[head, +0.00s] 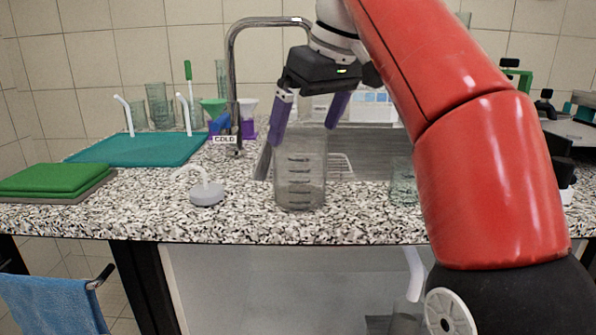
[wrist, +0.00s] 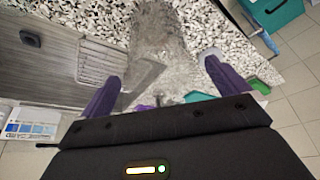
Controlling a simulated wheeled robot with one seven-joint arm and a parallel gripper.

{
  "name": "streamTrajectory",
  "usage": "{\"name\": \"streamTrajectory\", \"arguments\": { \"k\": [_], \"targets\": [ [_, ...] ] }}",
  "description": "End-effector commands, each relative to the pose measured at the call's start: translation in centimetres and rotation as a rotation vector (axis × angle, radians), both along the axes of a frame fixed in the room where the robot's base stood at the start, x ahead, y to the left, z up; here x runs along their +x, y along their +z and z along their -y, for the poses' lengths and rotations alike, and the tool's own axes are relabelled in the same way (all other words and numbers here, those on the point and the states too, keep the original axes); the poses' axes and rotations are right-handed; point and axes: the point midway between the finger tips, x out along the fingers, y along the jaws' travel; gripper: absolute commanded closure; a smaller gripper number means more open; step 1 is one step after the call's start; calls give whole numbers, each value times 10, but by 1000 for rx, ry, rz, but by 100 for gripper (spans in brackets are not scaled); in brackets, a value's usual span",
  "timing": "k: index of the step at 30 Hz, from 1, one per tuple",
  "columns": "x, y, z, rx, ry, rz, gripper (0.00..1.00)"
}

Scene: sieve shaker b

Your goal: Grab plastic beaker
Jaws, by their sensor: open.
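A tall clear plastic beaker (head: 300,182) with dark graduation marks stands upright on the speckled counter, in front of the sink. My gripper (head: 304,133) is open above it, its two purple fingers pointing down near the beaker's rim, one on each side in the picture. In the wrist view the see-through beaker (wrist: 158,38) shows between the spread fingers of my gripper (wrist: 160,70). Its outline is faint there, and I cannot tell how deep the fingers reach around it. I see no finger pressed on it.
A grey wash-bottle top (head: 207,193) with a bent spout is left of the beaker. A clear glass (head: 403,182) stands to the right, partly behind my red arm. The sink (head: 372,160) and curved faucet (head: 232,75) are behind. Green cloths (head: 55,180) lie far left.

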Motion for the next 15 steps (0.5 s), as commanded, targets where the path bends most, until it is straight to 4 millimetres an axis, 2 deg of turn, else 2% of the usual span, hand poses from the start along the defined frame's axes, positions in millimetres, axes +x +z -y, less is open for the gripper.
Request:
{"name": "streamTrajectory", "arguments": {
  "k": [7,15],
  "targets": [
    [3,-14,-3,0,-1,-1,0],
    [14,-50,-11,0,-1,0,0]
  ]
}}
